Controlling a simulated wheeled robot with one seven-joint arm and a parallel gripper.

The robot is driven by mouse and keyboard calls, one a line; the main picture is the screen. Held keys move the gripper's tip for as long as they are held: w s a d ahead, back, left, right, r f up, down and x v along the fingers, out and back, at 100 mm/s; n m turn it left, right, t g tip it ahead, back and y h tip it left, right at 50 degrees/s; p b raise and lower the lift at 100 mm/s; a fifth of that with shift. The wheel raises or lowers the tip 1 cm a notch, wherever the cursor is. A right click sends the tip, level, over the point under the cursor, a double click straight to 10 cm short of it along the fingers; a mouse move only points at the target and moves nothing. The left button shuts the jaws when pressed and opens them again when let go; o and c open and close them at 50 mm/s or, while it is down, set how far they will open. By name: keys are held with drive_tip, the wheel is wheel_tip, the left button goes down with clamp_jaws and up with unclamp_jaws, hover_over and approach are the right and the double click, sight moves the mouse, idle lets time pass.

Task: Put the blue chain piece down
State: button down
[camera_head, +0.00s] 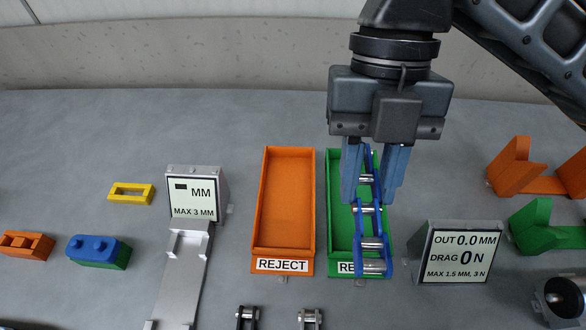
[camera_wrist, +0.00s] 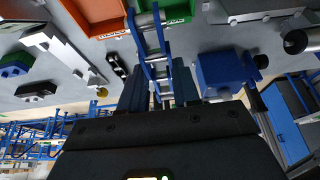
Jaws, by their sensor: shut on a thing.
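The blue chain piece (camera_head: 368,211) has blue side links and silver pins. My gripper (camera_head: 376,195) is shut on its upper part, and the chain hangs down between the blue fingers. In the head view it overlaps the green tray (camera_head: 334,237); whether it touches the tray is unclear. The chain hides part of the tray's label, leaving "RE" visible. In the wrist view the chain (camera_wrist: 154,50) runs away from the fingers, with the green tray (camera_wrist: 181,11) beyond its far end.
An orange REJECT tray (camera_head: 287,257) stands left of the green one. Gauges with displays stand at left (camera_head: 193,195) and right (camera_head: 460,255). Two small chain links lie at the front. Orange (camera_head: 520,180) and green (camera_head: 545,237) holders stand at right.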

drive_tip(key=shift+w+a+f+p, duration=0.15)
drive_tip(key=shift+w+a+f, duration=1.1)
drive_tip(key=shift+f, duration=0.45)
drive_tip(key=shift+w+a+f+p, duration=0.1)
drive_tip(key=shift+w+a+f, duration=1.05)
drive_tip(key=shift+f, duration=0.6)
drive_tip(key=shift+w+a+f+p, duration=0.15)
drive_tip(key=shift+w+a+f, duration=0.85)
drive_tip(key=shift+w+f, duration=0.6)
drive_tip(key=shift+s, duration=0.15)
drive_tip(key=shift+f+b, duration=0.5)
drive_tip(key=shift+f, duration=0.2)
